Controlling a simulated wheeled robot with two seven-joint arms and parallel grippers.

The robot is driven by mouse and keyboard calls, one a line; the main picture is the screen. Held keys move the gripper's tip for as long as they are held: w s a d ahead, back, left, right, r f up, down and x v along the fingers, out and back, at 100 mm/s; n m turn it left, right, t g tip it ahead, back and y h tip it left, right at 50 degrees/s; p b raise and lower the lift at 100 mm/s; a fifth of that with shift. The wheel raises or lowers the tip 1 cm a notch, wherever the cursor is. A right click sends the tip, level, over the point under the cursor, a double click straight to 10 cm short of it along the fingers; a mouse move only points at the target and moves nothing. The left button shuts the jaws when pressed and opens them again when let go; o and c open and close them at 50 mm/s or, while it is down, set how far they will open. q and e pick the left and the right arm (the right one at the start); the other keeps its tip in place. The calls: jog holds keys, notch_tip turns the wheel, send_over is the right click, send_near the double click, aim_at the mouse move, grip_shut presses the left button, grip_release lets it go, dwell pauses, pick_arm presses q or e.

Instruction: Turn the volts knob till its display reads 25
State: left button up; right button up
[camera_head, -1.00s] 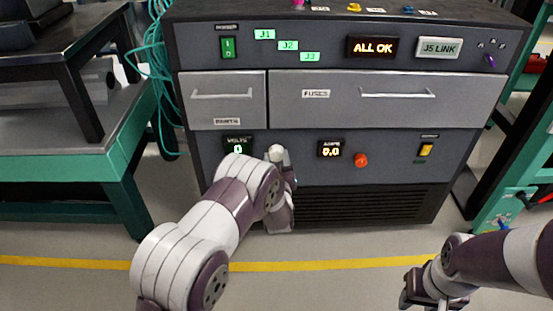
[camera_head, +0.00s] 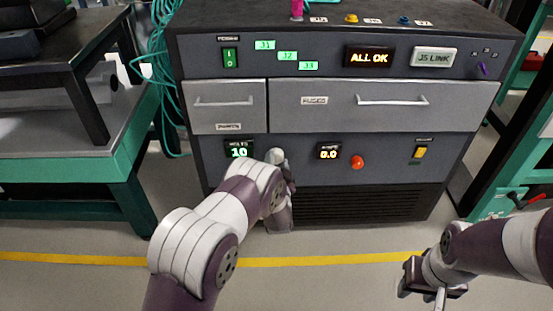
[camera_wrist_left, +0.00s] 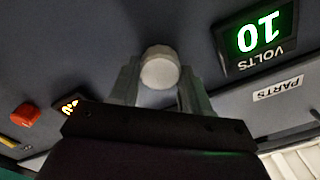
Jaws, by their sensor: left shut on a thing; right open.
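The volts display (camera_head: 239,149) on the cabinet front reads 10 in green. It also shows upside down in the left wrist view (camera_wrist_left: 258,38), again reading 10. The volts knob (camera_wrist_left: 160,67) is pale and round, seen in the left wrist view between the two fingers. My left gripper (camera_wrist_left: 158,82) is shut on this knob, a finger on either side. In the head view my left arm partly hides that gripper and the knob. My right gripper (camera_head: 432,288) is open and empty at lower right, above the floor and away from the cabinet.
The amps display (camera_head: 328,151) and a red amps knob (camera_head: 357,162) sit to the right of the volts knob. Two drawers (camera_head: 340,105) above are closed. A green-sided bench (camera_head: 70,160) stands at left, with teal cables beside the cabinet. The floor in front is clear.

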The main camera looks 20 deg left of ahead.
pick_arm(q)
jog(key=m+p, duration=0.1)
jog(key=m, duration=0.3)
jog(key=shift+m+p, duration=0.3)
jog(key=shift+f+m+p, duration=0.1)
jog(key=shift+m+p, duration=0.6)
jog(key=shift+m, duration=1.9)
jog(key=o, duration=1.1)
jog(key=shift+c, duration=0.2)
jog(key=shift+s+d, duration=0.1)
jog(key=shift+s, duration=0.2)
jog(key=p+v, duration=0.4)
jog(key=v, duration=0.8)
